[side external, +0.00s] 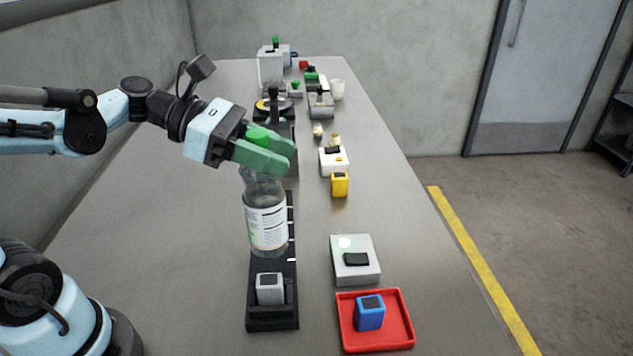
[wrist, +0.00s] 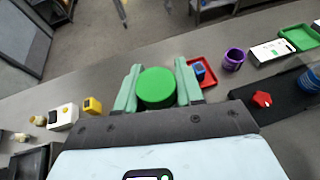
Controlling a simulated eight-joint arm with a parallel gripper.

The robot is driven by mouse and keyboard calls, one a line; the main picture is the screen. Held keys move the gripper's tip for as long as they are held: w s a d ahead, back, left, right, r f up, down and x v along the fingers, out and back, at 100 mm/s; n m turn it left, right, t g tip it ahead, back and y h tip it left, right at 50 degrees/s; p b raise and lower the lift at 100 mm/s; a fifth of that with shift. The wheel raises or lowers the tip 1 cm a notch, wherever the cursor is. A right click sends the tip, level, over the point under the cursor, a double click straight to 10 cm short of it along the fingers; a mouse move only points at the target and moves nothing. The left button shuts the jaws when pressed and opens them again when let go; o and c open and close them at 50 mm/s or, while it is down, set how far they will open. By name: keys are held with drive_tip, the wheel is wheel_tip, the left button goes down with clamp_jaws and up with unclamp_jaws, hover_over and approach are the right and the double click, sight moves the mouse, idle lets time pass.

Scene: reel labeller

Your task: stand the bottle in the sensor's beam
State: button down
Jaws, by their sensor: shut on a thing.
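The clear bottle (side external: 267,225) with a white label and green cap is upright over the black rail (side external: 272,322) in the side external view. I cannot tell whether its base touches the rail. My gripper (side external: 272,153), with green fingers, is shut on the bottle at its top. In the wrist view the green cap (wrist: 157,86) sits between the fingers of my gripper (wrist: 158,80). A small grey sensor block (side external: 269,289) stands on the near end of the rail, in front of the bottle. No beam shows.
A grey box (side external: 355,268) with a pale lit disc lies right of the rail. A red tray (side external: 376,342) holds a blue block (side external: 369,313). A yellow block (side external: 340,185) and white unit (side external: 333,160) stand farther back. The table's left side is clear.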

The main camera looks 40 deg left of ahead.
sight(274, 180)
drive_tip(key=shift+f, duration=2.25)
drive_tip(key=c, duration=0.7)
unclamp_jaws()
drive_tip(key=shift+f, duration=0.1)
drive_tip(key=shift+s+a+r, duration=0.1)
drive_tip(key=shift+a+r, duration=0.05)
drive_tip(key=shift+r, duration=0.05)
drive_tip(key=v, duration=1.1)
drive_tip(key=shift+s+a, duration=0.2)
drive_tip(key=shift+a, duration=0.05)
drive_tip(key=shift+w+d, duration=0.1)
